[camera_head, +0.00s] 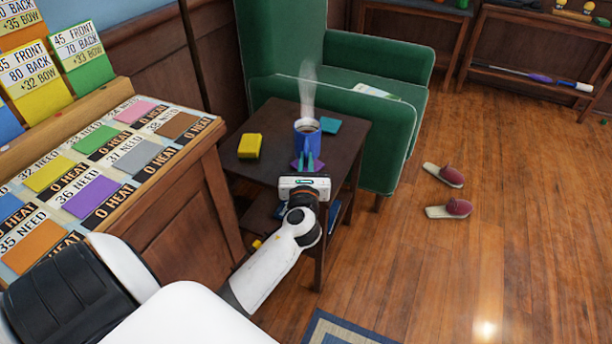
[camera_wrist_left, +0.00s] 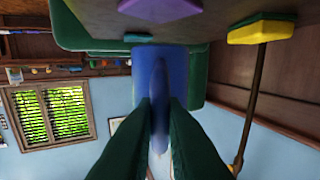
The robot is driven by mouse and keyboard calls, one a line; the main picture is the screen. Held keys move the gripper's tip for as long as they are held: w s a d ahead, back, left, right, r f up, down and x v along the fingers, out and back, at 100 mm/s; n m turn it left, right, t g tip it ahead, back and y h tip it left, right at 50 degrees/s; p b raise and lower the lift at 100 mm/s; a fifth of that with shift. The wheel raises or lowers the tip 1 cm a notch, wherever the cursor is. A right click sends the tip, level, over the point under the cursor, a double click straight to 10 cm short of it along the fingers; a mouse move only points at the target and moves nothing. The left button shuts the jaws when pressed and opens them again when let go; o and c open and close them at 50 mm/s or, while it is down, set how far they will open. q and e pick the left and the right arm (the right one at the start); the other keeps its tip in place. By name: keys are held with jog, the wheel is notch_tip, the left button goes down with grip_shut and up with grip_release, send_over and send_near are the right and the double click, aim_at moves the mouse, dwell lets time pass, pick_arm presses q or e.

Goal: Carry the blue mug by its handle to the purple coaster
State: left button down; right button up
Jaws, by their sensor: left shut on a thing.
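The blue mug (camera_head: 307,139) is upright, with dark liquid inside and steam rising from it. My left gripper (camera_head: 308,161) is on its near side, shut on the handle. In the left wrist view, which is upside down, the two dark green fingers meet on the handle, with the mug (camera_wrist_left: 151,65) behind; the mug looks raised above the table. The purple coaster (camera_head: 294,165) lies on the small dark table, partly hidden by the gripper in the head view. It also shows in the left wrist view (camera_wrist_left: 160,8), nearer to me than the mug. My right gripper is out of view.
The small dark table (camera_head: 270,120) also carries a yellow block (camera_head: 249,146) and a teal square (camera_head: 330,125). A green armchair (camera_head: 385,125) stands behind it. A wooden counter (camera_head: 180,200) with colored cards is at left. Slippers (camera_head: 447,210) lie on the otherwise open floor at right.

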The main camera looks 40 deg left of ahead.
pick_arm(q)
jog(key=shift+f, duration=0.15)
notch_tip(320, 180, down, 3)
jog(key=shift+b, duration=1)
jog(key=shift+f, duration=0.15)
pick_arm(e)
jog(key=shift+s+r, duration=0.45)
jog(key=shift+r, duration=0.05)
pick_arm(q)
jog(key=shift+f, duration=0.1)
jog(key=c, duration=1.5)
grip_release()
jog(key=shift+f, duration=0.1)
